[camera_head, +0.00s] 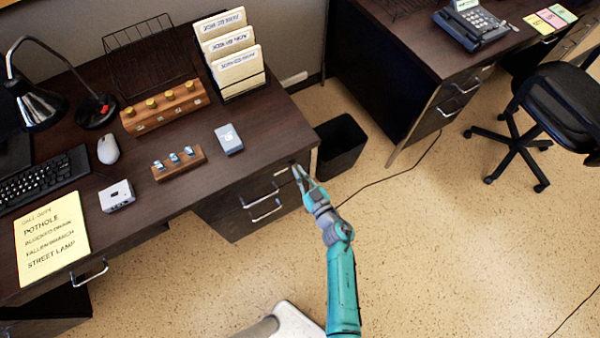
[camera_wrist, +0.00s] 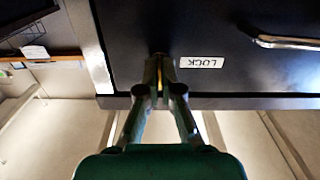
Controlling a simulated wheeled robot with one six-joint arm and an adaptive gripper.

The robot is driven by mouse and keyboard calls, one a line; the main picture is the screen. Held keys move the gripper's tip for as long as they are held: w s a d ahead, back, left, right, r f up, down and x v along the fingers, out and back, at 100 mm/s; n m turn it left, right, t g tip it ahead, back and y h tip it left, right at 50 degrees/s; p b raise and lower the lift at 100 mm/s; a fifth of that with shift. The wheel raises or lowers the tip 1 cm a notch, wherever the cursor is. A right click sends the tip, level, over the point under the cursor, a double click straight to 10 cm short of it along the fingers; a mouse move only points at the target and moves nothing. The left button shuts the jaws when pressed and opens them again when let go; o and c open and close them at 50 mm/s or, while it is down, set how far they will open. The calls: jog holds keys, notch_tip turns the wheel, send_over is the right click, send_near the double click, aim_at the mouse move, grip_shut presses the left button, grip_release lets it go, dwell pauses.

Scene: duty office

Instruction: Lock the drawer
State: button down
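The drawer (camera_head: 262,193) is in the right-hand pedestal of the near desk. It looks pushed in, its front about level with the pedestal. In the wrist view the dark drawer front (camera_wrist: 215,30) shows upside down, with a white LOCK label (camera_wrist: 201,62) and part of a metal handle (camera_wrist: 285,42). A small brass lock piece (camera_wrist: 159,62) is beside the label. My gripper (camera_head: 297,170) is at the drawer front's upper right corner. In the wrist view my gripper's fingertips (camera_wrist: 159,78) are close together around the brass piece. The fingertips hide most of it, so its turn is unclear.
A black waste bin (camera_head: 341,145) stands on the floor just right of the pedestal. The desk top (camera_head: 190,205) holds a keyboard, lamp, paper pad, key-like racks and file folders. An office chair (camera_head: 555,105) is at the far right. The floor in front is open.

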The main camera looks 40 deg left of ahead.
jog(key=shift+m, duration=0.4)
jog(key=shift+f, duration=0.1)
jog(key=c, duration=1.4)
grip_release()
jog(key=shift+o, duration=0.2)
jog(key=v, duration=1.2)
